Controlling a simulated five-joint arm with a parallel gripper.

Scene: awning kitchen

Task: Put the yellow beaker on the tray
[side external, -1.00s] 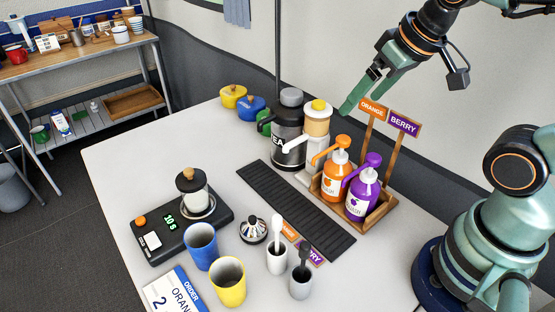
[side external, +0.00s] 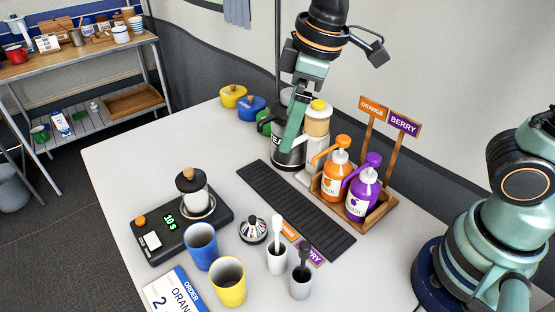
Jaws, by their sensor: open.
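The yellow beaker (side external: 228,283) stands upright and open-topped near the front edge of the white table, just right of and in front of a blue beaker (side external: 201,246). A long black ribbed tray (side external: 262,183) lies flat across the middle of the table, with bare slats. My gripper (side external: 290,146) is open, pointing down, at the back of the table in front of the dark tea dispenser (side external: 279,165) in the picture. It is well apart from the yellow beaker. Its finger gap is hard to see from this side.
A wooden caddy (side external: 376,222) holds orange and purple pump bottles right of the tray. A scale (side external: 153,244) with a lidded jar stands left. A silver juicer-like item (side external: 253,230), white and grey cups and an order card (side external: 172,292) surround the beakers. The table's left part is clear.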

